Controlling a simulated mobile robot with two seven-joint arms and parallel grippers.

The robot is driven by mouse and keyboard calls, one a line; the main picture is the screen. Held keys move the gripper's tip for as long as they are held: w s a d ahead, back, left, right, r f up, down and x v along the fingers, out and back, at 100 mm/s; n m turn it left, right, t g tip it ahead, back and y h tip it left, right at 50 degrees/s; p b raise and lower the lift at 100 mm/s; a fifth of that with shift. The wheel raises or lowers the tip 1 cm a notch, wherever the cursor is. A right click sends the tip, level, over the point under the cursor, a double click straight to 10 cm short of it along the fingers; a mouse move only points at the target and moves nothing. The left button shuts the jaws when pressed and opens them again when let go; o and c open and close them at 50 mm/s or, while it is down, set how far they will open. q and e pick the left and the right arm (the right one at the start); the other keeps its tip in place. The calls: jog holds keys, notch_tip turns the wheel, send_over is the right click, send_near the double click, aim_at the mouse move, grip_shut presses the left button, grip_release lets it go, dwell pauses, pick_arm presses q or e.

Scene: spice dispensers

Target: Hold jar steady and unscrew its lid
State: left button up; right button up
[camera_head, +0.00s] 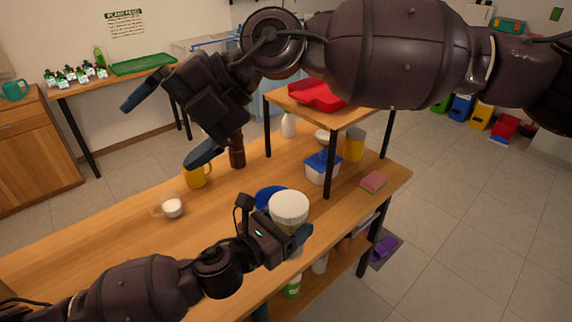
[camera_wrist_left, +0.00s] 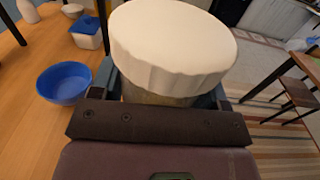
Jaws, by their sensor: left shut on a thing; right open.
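A jar with a wide white lid (camera_head: 289,205) is near the table's front edge. In the left wrist view the ribbed white lid (camera_wrist_left: 170,45) sits on top of the jar, and a strip of the jar body (camera_wrist_left: 155,97) shows below it. My left gripper (camera_head: 285,232) is shut around the jar body under the lid, one blue finger showing on its right side. Whether the jar's base touches the table is hidden. My right gripper (camera_head: 155,137) is open and empty, farther back and left, with its fingers spread apart above the yellow mug, away from the lid.
A blue bowl (camera_head: 264,194) is right behind the jar. A yellow mug (camera_head: 196,177), a glass cup (camera_head: 170,206), a brown grinder (camera_head: 237,152), a blue-lidded container (camera_head: 321,168) and a sponge (camera_head: 373,182) stand on the table (camera_head: 100,222). A raised shelf (camera_head: 352,112) stands at the back.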

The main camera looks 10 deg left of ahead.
jog(key=w+d+f+m+t+h, duration=0.3)
jog(key=w+d+f+m+h, duration=0.3)
jog(key=f, duration=0.3)
jog(key=m+t+h, duration=0.1)
jog(key=m+h, duration=0.2)
jog(key=h, duration=0.1)
send_over(286, 201)
jog(key=shift+s+a+f, duration=0.1)
jog(key=shift+a+f, duration=0.15)
jog(key=shift+f, duration=0.2)
jog(key=shift+a+f, duration=0.2)
jog(key=shift+f, duration=0.25)
jog(key=shift+d+m, duration=0.5)
jog(key=shift+m, duration=0.6)
jog(key=shift+f, duration=4.05)
